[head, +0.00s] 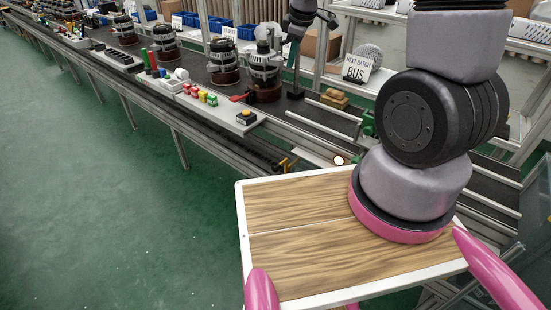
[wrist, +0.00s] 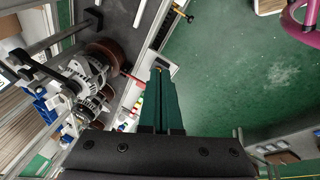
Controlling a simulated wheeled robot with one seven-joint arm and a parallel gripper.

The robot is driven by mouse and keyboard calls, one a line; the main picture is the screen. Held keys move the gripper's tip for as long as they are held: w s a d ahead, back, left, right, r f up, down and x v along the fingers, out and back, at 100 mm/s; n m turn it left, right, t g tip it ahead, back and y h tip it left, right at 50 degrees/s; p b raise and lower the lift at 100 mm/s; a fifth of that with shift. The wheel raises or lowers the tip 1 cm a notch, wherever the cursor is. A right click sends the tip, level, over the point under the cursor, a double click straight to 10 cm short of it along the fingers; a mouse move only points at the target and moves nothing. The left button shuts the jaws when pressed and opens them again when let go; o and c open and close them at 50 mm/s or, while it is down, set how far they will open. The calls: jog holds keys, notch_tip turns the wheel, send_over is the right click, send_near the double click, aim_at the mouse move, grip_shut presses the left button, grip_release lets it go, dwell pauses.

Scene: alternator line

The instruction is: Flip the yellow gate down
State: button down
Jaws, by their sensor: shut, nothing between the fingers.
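A small yellow gate (head: 288,163) is at the near edge of the conveyor in the head view, just beyond my wooden tray. It looks like a thin bracket with a part standing up; its exact angle is hard to tell. In the wrist view a small yellow piece on a dark rod (wrist: 183,12) at the conveyor edge, near the top, appears to be the same gate. My gripper (head: 293,52) has teal fingers, shut and empty, pointing down above the line behind the gate. The fingers also show in the wrist view (wrist: 160,85), apart from the gate.
An alternator (head: 264,68) stands on a round brown base near my gripper, with a red lever (head: 240,97) beside it. A button box (head: 245,117) sits on the near rail. A "BUS" sign (head: 357,68) stands behind. Green floor (head: 130,210) is clear at left.

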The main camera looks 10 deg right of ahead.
notch_tip(320, 180, down, 14)
jog(key=w+a+n+g, duration=0.1)
jog(key=w+a+n, duration=0.15)
jog(key=n, duration=0.35)
jog(key=n+h, duration=0.1)
jog(key=n, duration=0.6)
send_over(275, 167)
jog(key=s, duration=0.4)
notch_tip(275, 167, down, 14)
jog(key=shift+w+f+g, duration=0.25)
jog(key=shift+g, duration=0.15)
jog(key=shift+a, duration=0.1)
jog(key=shift+f, duration=0.1)
jog(key=x, duration=1.3)
jog(key=shift+w+f, duration=0.1)
jog(key=shift+f, duration=0.3)
jog(key=s+x, duration=0.2)
jog(key=x, duration=0.8)
jog(key=shift+f, duration=0.15)
jog(key=shift+s, duration=0.1)
